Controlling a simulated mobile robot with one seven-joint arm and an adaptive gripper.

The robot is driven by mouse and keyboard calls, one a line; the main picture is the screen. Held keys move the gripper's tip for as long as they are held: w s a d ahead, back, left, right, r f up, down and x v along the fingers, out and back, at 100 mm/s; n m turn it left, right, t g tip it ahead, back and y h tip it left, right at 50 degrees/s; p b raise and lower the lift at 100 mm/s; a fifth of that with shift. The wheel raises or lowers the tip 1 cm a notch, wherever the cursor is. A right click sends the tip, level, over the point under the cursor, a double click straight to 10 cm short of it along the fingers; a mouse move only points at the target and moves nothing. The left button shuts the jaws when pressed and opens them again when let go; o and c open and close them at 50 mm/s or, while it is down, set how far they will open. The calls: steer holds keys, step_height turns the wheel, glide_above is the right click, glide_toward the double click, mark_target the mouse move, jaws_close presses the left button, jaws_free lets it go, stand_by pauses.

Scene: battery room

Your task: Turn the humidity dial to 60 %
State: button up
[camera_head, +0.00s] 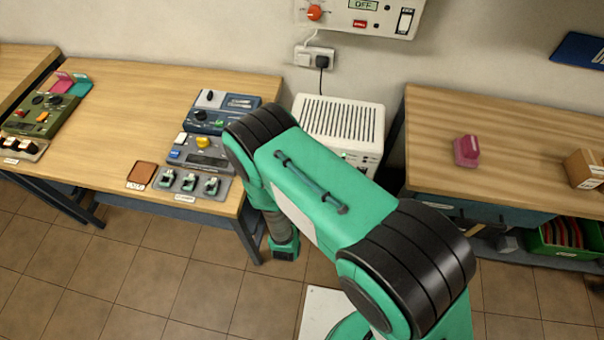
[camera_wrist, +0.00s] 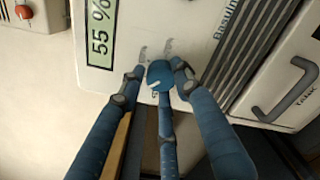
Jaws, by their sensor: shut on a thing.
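The humidity dial (camera_wrist: 160,71) is a round blue knob with a white pointer mark, on the white front of the appliance (camera_wrist: 133,22). The display (camera_wrist: 101,32) beside it reads 55 %. My gripper (camera_wrist: 157,77) has its blue fingers closed around the dial's edge in the wrist view. Small grey markings near the dial are partly covered by the fingers. In the head view the white slatted appliance (camera_head: 338,117) stands between the two benches.
The tank drawer (camera_wrist: 285,88) with a grey handle is beside the vent slats. A left bench (camera_head: 130,110) carries several control panels. A right bench (camera_head: 510,120) holds a pink object (camera_head: 467,151) and a cardboard box (camera_head: 584,169). A wall unit (camera_head: 365,14) hangs above.

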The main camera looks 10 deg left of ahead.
steer(key=m, duration=0.5)
steer(key=m+b, duration=0.1)
steer(key=m, duration=0.9)
steer(key=shift+d+f+b, duration=0.2)
steer(key=shift+d+b, duration=0.15)
steer(key=shift+b, duration=0.05)
steer(key=shift+f, duration=0.1)
steer(key=o, duration=1.1)
steer(key=shift+a, duration=0.1)
steer(key=shift+s, duration=0.15)
